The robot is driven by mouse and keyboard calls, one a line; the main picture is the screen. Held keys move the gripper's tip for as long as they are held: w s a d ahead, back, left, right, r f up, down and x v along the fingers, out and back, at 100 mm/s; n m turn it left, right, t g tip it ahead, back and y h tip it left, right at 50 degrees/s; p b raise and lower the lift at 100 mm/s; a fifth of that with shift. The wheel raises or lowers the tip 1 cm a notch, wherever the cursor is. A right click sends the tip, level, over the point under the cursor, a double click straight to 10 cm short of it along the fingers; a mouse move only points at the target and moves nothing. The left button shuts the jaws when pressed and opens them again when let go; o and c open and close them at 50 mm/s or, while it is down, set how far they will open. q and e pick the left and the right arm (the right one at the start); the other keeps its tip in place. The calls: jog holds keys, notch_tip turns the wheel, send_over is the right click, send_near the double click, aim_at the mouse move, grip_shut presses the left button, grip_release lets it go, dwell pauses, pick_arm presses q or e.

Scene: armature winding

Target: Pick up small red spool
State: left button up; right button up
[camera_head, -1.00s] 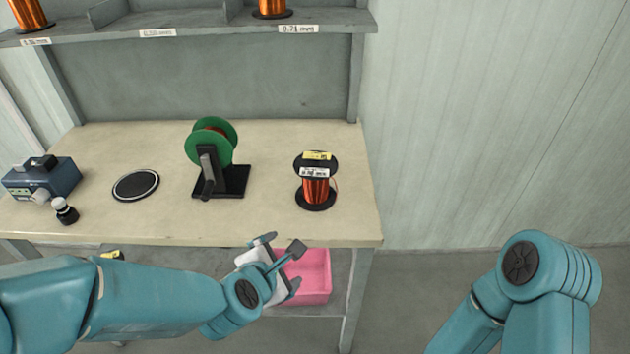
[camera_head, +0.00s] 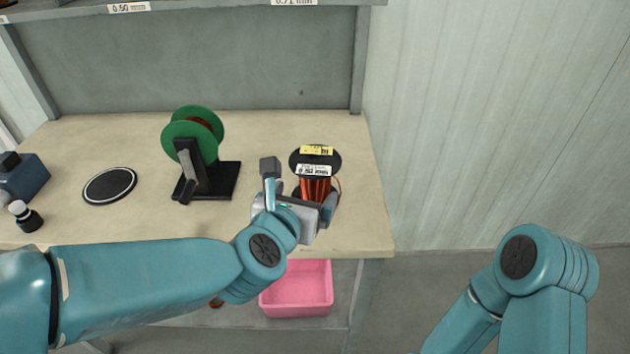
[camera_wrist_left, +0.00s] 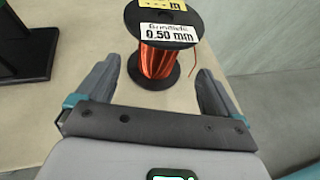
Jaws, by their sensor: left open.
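The small spool (camera_head: 315,186) has black flanges and red-copper wire, and stands upright near the right end of the bench. Its top carries a yellow label and a white label. In the left wrist view the spool (camera_wrist_left: 158,58) shows a white "0.50 mm" label and a loose wire end at its right. My left gripper (camera_head: 302,185) is open, just in front of the spool. In the wrist view its fingers (camera_wrist_left: 157,88) are spread to either side of the spool's lower front, with nothing held. My right arm shows at the right, but its gripper is out of view.
A green reel on a black stand (camera_head: 195,150) is left of the spool. A black round pad (camera_head: 110,185) and a blue device (camera_head: 20,178) lie farther left. A pink bin (camera_head: 298,290) sits on the lower shelf. The bench top (camera_head: 255,125) behind the spool is clear.

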aim_at(315, 181)
pick_arm(q)
jog(key=x, duration=0.8)
jog(key=shift+w+f, duration=0.3)
jog(key=shift+w, duration=0.05)
jog(key=c, duration=1.5)
jog(key=shift+r, duration=0.15)
grip_shut()
jog(key=shift+r, duration=0.1)
